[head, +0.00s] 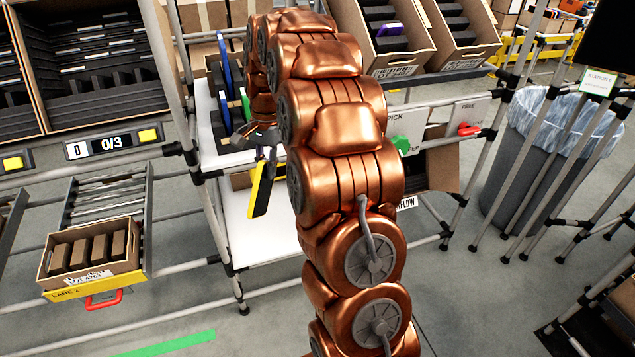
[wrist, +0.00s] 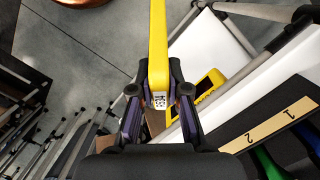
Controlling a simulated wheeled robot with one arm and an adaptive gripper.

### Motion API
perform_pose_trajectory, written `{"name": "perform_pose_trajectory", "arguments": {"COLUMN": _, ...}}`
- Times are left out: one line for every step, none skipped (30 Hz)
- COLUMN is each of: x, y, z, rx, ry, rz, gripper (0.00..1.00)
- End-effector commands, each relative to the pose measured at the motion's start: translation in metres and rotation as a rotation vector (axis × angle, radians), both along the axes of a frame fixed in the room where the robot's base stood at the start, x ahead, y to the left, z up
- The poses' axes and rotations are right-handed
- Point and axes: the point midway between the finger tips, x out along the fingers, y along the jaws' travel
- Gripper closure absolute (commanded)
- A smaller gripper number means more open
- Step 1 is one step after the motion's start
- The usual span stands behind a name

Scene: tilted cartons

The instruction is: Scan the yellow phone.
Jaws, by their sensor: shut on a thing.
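My gripper (head: 263,150) is shut on the yellow phone (head: 262,188), which hangs tilted below it in the head view, showing a dark face and yellow edge. In the wrist view my gripper (wrist: 160,90) pinches the phone's end between both fingers. The yellow phone (wrist: 158,45) is seen edge-on there, with a small square code label (wrist: 160,100) near the fingertips. A second yellow-framed device (wrist: 208,88) with a dark face lies beyond the right finger; I cannot tell whether it is a scanner. No scanner is clearly seen in the head view.
A dark rack numbered 1 and 2 (wrist: 270,125) holds blue and green upright items; the blue one (head: 224,62) shows beside my arm. A white shelf (head: 262,236) lies below my gripper. Tilted cartons (head: 427,55) stand behind. A small carton (head: 90,285) sits at left.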

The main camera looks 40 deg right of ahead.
Motion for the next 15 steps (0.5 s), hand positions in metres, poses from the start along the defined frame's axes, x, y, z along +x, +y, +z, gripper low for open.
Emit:
{"name": "perform_pose_trajectory", "arguments": {"x": -0.010, "y": -0.015, "z": -0.008, "rx": 0.048, "ry": 0.007, "rz": -0.105, "gripper": 1.00}}
{"name": "perform_pose_trajectory", "arguments": {"x": -0.017, "y": -0.022, "z": -0.009, "rx": 0.076, "ry": 0.016, "rz": -0.163, "gripper": 1.00}}
{"name": "perform_pose_trajectory", "arguments": {"x": -0.025, "y": -0.030, "z": -0.010, "rx": 0.112, "ry": 0.021, "rz": -0.238, "gripper": 1.00}}
{"name": "perform_pose_trajectory", "arguments": {"x": -0.031, "y": -0.036, "z": -0.011, "rx": 0.138, "ry": 0.023, "rz": -0.290, "gripper": 1.00}}
{"name": "perform_pose_trajectory", "arguments": {"x": -0.037, "y": -0.042, "z": -0.011, "rx": 0.163, "ry": 0.023, "rz": -0.341, "gripper": 1.00}}
{"name": "perform_pose_trajectory", "arguments": {"x": -0.045, "y": -0.049, "z": -0.012, "rx": 0.194, "ry": 0.023, "rz": -0.404, "gripper": 1.00}}
{"name": "perform_pose_trajectory", "arguments": {"x": -0.051, "y": -0.054, "z": -0.013, "rx": 0.218, "ry": 0.020, "rz": -0.450, "gripper": 1.00}}
{"name": "perform_pose_trajectory", "arguments": {"x": -0.056, "y": -0.059, "z": -0.013, "rx": 0.240, "ry": 0.018, "rz": -0.493, "gripper": 1.00}}
{"name": "perform_pose_trajectory", "arguments": {"x": -0.063, "y": -0.065, "z": -0.013, "rx": 0.265, "ry": 0.014, "rz": -0.546, "gripper": 1.00}}
{"name": "perform_pose_trajectory", "arguments": {"x": -0.068, "y": -0.069, "z": -0.013, "rx": 0.285, "ry": 0.009, "rz": -0.580, "gripper": 1.00}}
{"name": "perform_pose_trajectory", "arguments": {"x": -0.073, "y": -0.073, "z": -0.013, "rx": 0.301, "ry": 0.005, "rz": -0.612, "gripper": 1.00}}
{"name": "perform_pose_trajectory", "arguments": {"x": -0.078, "y": -0.076, "z": -0.013, "rx": 0.318, "ry": 0.000, "rz": -0.645, "gripper": 1.00}}
{"name": "perform_pose_trajectory", "arguments": {"x": -0.081, "y": -0.078, "z": -0.012, "rx": 0.330, "ry": -0.003, "rz": -0.667, "gripper": 1.00}}
{"name": "perform_pose_trajectory", "arguments": {"x": -0.084, "y": -0.080, "z": -0.012, "rx": 0.340, "ry": -0.005, "rz": -0.683, "gripper": 1.00}}
{"name": "perform_pose_trajectory", "arguments": {"x": -0.087, "y": -0.082, "z": -0.012, "rx": 0.349, "ry": -0.009, "rz": -0.701, "gripper": 1.00}}
